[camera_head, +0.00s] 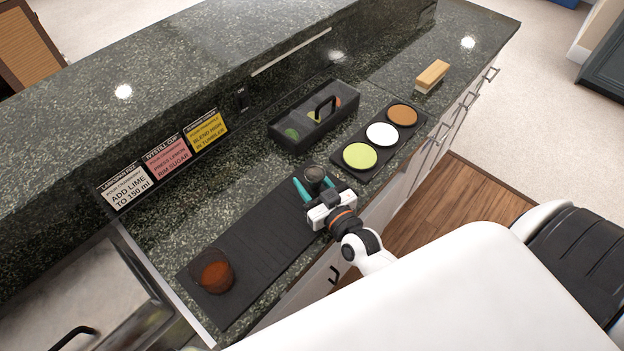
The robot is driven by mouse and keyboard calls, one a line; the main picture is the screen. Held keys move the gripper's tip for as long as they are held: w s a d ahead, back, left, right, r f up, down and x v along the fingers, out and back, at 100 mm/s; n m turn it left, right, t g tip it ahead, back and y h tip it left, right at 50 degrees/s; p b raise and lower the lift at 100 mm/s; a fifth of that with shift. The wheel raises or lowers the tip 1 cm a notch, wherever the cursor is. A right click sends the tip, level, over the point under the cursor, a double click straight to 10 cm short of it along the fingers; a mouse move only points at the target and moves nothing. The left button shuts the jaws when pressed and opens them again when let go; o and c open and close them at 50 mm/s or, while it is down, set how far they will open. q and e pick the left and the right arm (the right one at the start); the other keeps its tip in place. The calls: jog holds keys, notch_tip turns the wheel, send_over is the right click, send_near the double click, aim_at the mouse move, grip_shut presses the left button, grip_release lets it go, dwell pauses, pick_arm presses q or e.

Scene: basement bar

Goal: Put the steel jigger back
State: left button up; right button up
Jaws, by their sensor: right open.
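A small dark grey, cup-shaped thing, which looks like the steel jigger (315,174), stands at the far right end of the long black mat (250,243). My right gripper (314,184) has teal fingers and is open, with one finger at the left of the jigger and the other mostly hidden beside it. The jigger is between or just in front of the fingers; I cannot tell whether they touch it. The gripper body hides the jigger's lower part. My left gripper is not in view.
A glass with reddish-brown contents (213,271) stands on the mat's near left end. A black caddy (287,141), a tray (343,165) with green, white and brown discs, and a wooden brush (432,75) are farther along. Three recipe cards (168,158) lean on the raised ledge.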

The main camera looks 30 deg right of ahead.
jog(key=shift+r, duration=0.2)
jog(key=shift+s+f, duration=0.15)
jog(key=shift+s, duration=0.2)
jog(key=s, duration=0.3)
jog(key=s+b, duration=0.1)
jog(key=s, duration=0.3)
jog(key=s+b, duration=0.1)
jog(key=s, duration=0.2)
jog(key=shift+s+d+r, duration=0.3)
jog(key=shift+s, duration=0.05)
jog(key=shift+s+r, duration=0.15)
jog(key=shift+s, duration=0.15)
